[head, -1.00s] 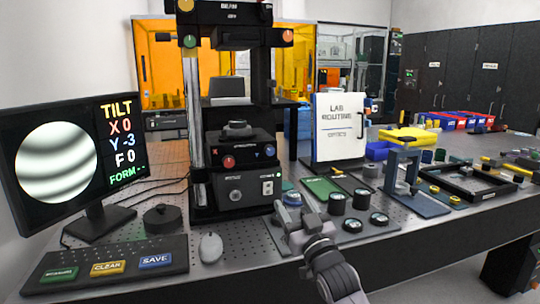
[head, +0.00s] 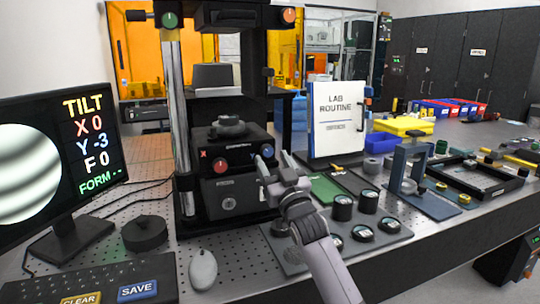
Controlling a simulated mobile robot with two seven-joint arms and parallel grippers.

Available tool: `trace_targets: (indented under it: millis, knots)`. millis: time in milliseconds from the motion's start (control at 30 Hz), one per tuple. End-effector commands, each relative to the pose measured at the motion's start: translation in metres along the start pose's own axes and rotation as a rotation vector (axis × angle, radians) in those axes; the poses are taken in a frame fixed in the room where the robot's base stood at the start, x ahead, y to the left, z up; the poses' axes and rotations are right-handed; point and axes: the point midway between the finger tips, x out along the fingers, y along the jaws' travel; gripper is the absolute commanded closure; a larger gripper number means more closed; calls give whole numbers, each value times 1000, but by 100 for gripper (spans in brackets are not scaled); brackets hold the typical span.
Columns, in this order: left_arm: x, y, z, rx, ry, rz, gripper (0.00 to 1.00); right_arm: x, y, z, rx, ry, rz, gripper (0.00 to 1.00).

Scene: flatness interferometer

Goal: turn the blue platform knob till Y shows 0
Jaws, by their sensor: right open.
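The blue platform knob (head: 268,150) is on the front right of the black interferometer platform (head: 232,160), beside a "Y" mark. My right gripper (head: 274,160) is open, with its fingers pointing up and away at the knob. One finger is left of the knob and the other right of it; I cannot tell whether they touch it. The red knob (head: 220,165) is at the platform's left, under an "X". The monitor (head: 60,165) reads X 0, Y -3, F 0, with curved grey fringes on a round picture. My left gripper is not in view.
A tray with several dark round pieces (head: 342,207) lies under and right of my right arm. A mouse (head: 203,268), a keyboard (head: 95,285) and a black puck (head: 144,232) are at front left. A white binder (head: 336,118) stands behind.

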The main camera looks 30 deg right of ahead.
Motion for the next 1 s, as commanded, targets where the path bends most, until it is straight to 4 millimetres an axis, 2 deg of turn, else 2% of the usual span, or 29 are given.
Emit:
trace_targets:
  millis: [200, 567, 600, 767, 1000]
  knots:
    - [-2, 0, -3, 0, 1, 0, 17, 19, 0, 0, 0, 0, 0, 41]
    - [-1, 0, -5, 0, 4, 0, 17, 23, 0, 0, -1, 0, 0, 41]
    - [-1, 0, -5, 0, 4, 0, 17, 23, 0, 0, -1, 0, 0, 44]
    - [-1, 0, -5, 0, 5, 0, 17, 23, 0, 0, -1, 0, 0, 96]
    - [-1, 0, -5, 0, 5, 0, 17, 23, 0, 0, 12, -1, 5, 97]
